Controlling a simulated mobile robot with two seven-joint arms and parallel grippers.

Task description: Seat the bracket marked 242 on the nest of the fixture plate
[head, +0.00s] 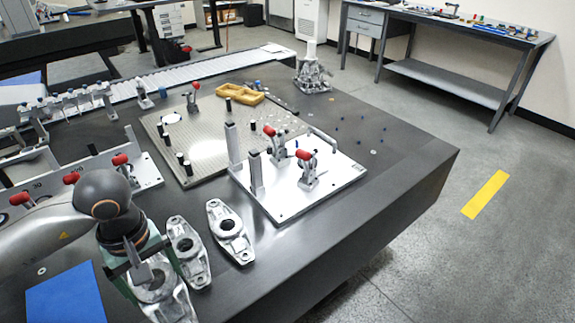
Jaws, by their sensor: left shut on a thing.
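My left gripper (154,276) comes in from the left at the front of the dark table and is shut on a silver cast bracket (174,306), the nearest of three. The gripper covers part of it, and I cannot tell whether it is lifted. Two similar brackets lie to its right, a middle bracket (189,252) and a right bracket (230,231). No number can be read on any bracket. The white fixture plate (288,207), with grey posts and red-handled clamps, sits right of centre. I cannot make out a bracket on it. My right gripper is not in view.
A perforated plate (207,150) with black pins lies behind the fixture plate. Another clamp fixture (145,172) stands at left, beside my arm. A blue mat (66,296) lies at front left. A yellow tray (240,94) is farther back. The table's right front strip is bare.

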